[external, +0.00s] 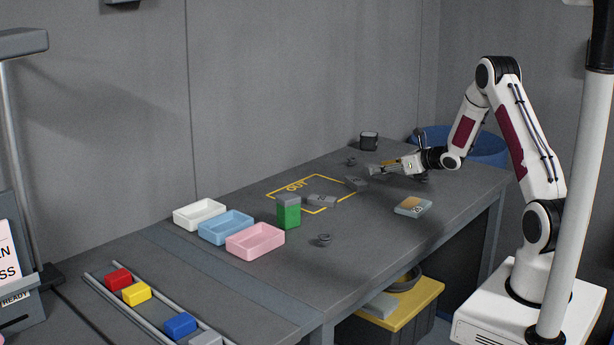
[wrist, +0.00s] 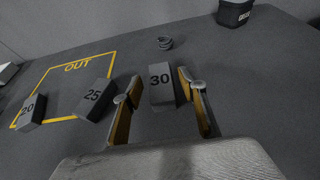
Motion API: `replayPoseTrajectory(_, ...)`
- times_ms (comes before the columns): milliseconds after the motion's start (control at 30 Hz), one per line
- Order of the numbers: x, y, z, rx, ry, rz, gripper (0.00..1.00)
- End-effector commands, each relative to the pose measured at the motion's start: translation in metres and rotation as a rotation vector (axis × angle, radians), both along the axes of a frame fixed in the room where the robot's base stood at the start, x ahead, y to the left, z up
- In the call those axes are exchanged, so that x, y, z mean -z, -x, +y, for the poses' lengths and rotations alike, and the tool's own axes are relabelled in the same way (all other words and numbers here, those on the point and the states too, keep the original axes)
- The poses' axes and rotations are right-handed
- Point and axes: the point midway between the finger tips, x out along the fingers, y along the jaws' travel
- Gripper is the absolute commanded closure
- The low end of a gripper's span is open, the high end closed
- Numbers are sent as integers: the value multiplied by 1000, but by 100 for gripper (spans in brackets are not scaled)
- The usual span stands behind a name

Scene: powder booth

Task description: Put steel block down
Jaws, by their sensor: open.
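Several grey steel blocks are on the table. In the wrist view the block marked 30 (wrist: 161,88) rests on the table between the tips of my gripper (wrist: 159,83), whose two fingers are spread on either side of it. In the external view my gripper (external: 386,168) is low over the table's far right, with block 30 (external: 373,171) partly hidden at its tips. Block 25 (wrist: 95,98) lies across the right line of the yellow OUT outline (wrist: 48,71). Block 20 (wrist: 30,113) lies at the outline's front left corner.
White (external: 200,213), blue (external: 226,226) and pink (external: 255,241) trays stand left of a green block (external: 289,216) with a grey top. A flat labelled piece (external: 413,207) lies near the front edge. A dark container (external: 369,141) and small round item (external: 351,161) stand behind my gripper.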

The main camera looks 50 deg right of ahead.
Motion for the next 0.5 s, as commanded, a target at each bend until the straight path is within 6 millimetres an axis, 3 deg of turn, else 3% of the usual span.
replayPoseTrajectory(500,-27,64,-1,3,0,-1,59)
